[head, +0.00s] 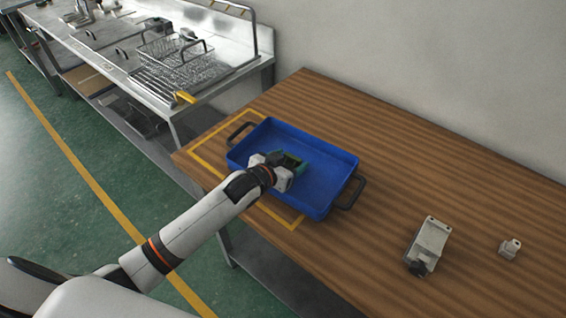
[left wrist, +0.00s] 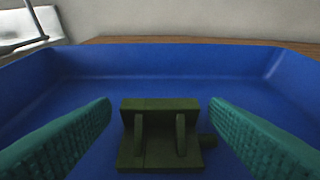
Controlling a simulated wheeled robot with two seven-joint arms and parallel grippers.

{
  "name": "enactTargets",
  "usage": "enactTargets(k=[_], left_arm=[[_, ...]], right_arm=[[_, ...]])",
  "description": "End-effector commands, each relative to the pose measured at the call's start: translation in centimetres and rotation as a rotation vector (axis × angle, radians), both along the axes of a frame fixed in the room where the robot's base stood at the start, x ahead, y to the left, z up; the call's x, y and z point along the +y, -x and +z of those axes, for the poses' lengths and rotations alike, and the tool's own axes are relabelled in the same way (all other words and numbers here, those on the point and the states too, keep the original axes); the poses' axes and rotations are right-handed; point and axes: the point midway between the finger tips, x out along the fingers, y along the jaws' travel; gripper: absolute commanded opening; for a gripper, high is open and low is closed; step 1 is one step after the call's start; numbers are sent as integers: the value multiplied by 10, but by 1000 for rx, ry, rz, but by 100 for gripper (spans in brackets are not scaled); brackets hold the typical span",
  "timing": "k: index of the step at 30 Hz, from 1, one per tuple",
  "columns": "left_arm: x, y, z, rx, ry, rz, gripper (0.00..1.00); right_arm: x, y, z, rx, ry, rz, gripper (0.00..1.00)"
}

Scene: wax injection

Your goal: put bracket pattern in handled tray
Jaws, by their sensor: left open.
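The bracket pattern (left wrist: 160,148) is a dark olive-green piece with two upright lugs. In the left wrist view it rests on the floor of the blue handled tray (left wrist: 160,62), between the two teal fingers of my left gripper (left wrist: 160,135). The fingers are apart, with a gap on each side of the pattern. In the head view the handled tray (head: 325,185) has black handles at two ends, and my left gripper (head: 290,168) reaches down into it. There the pattern is mostly hidden by the gripper. My right gripper is not in view.
A grey block-shaped device (head: 429,243) and a small pale part (head: 510,248) stand to the right. A steel bench (head: 120,50) with a wire basket (head: 178,62) is at upper left.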

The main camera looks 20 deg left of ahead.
Motion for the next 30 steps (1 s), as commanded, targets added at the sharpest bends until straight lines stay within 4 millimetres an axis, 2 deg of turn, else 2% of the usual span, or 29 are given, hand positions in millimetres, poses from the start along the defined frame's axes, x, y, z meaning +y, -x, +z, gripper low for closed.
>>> enactTargets(k=[1, 3, 5, 12, 18, 24, 30], left_arm=[[-1, 5, -8, 24, -10, -2, 70], [-1, 5, 1, 23, -12, -3, 70], [3, 16, 1, 24, -10, -2, 70], [17, 64, 26, 16, -6, -3, 70], [26, 94, 42, 12, -4, -1, 70], [30, 108, 50, 10, -4, 0, 70], [30, 109, 51, 10, -3, 0, 70]], right_arm=[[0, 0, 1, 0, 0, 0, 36], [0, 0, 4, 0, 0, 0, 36], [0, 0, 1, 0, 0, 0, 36], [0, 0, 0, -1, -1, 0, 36], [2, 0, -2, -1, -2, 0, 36], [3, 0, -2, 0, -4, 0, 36], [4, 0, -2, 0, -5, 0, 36]])
